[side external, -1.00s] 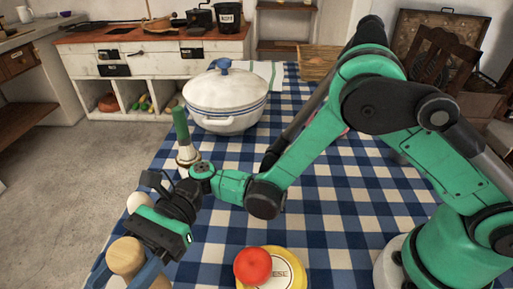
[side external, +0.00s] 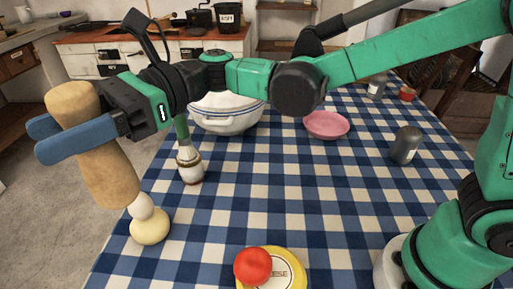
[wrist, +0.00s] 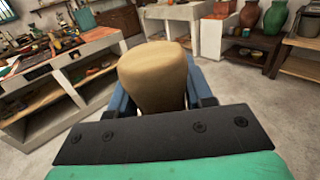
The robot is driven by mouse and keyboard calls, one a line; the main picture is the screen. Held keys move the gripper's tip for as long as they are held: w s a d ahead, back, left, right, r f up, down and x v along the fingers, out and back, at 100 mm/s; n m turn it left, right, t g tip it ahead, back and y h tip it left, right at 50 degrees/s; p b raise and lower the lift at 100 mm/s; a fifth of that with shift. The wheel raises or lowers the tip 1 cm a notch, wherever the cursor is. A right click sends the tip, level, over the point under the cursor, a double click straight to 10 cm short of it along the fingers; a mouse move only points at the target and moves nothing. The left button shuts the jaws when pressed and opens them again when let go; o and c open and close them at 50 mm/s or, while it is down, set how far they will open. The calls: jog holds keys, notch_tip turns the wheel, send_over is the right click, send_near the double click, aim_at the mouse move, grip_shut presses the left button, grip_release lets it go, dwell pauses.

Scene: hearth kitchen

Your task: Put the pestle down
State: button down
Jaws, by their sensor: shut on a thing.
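The pestle (side external: 108,178) is a light wooden, club-shaped piece, held nearly upright and a little tilted at the left of the side view. My gripper (side external: 45,140) has its blue fingers shut around the pestle's upper part. The pestle's lower end shows just above and beside a pale gourd-like vegetable (side external: 150,228); I cannot tell whether they touch. In the wrist view the pestle (wrist: 155,75) fills the middle between the blue fingers, with the floor and shelves behind it. Its far end is hidden there.
The checked tablecloth (side external: 240,200) has free room in its middle.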

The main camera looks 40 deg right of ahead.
jog(key=w+d+f+m+t+h, duration=0.2)
jog(key=w+d+m+t+h, duration=0.2)
jog(key=w+d+m+t, duration=0.65)
jog(key=s+d+f+m+t+h, duration=0.1)
jog(key=d+m+t+h, duration=0.3)
jog(key=d+h, duration=0.3)
jog(key=s+d+f+m+t+h, duration=0.1)
jog(key=d+m+t+h, duration=0.3)
jog(key=d, duration=0.9)
jog(key=s+t+h, duration=0.1)
jog(key=h, duration=0.2)
jog(key=shift+f+m, duration=0.35)
jog(key=shift+f, duration=0.05)
